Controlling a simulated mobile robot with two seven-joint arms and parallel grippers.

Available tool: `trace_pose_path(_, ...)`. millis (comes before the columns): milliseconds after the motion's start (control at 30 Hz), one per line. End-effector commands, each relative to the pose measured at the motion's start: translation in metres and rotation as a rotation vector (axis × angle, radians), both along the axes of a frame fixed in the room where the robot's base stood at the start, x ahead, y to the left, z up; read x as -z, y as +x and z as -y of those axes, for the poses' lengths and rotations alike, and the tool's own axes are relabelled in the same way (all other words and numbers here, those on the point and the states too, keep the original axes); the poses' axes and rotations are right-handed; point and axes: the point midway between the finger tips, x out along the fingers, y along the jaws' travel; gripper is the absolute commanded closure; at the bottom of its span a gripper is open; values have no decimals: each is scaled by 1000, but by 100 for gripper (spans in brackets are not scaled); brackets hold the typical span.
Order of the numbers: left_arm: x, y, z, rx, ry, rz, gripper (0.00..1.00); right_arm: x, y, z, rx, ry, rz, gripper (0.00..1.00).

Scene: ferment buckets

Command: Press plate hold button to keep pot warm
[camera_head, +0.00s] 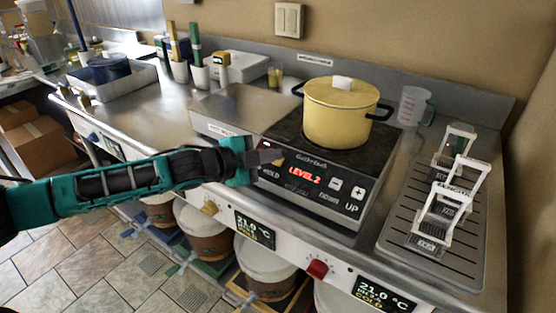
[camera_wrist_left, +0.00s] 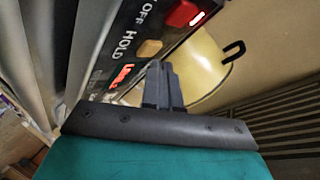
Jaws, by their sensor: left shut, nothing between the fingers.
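The yellow pot (camera_head: 340,115) with a lid sits on the dark hot plate (camera_head: 283,128); it also shows in the left wrist view (camera_wrist_left: 200,65). The plate's front panel has a red "LEVEL 2" display (camera_head: 305,174) and a "HOLD" label (camera_head: 270,174). In the left wrist view the tan hold button (camera_wrist_left: 150,48) shows beside the HOLD lettering, beyond my fingertips. My left gripper (camera_head: 277,157) is shut and empty, its tips at the panel just above the HOLD label, covering part of it in the head view. I cannot tell whether they touch the button.
More plate buttons (camera_head: 335,184) lie right of the display. A drying rack (camera_head: 395,232) with white-handled items stands at the right, a measuring jug (camera_head: 411,106) behind it. A red knob (camera_head: 317,268) sticks out of the counter front below. Lidded buckets (camera_head: 266,272) stand under the counter.

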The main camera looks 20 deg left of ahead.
Motion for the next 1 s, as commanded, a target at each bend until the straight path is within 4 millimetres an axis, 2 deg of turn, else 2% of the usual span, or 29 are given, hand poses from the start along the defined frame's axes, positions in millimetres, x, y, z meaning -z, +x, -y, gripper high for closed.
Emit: trace_pose_path(1000, 8, 5, 1, 0, -2, 1, 100, 0, 0, 0, 0, 0, 0, 100)
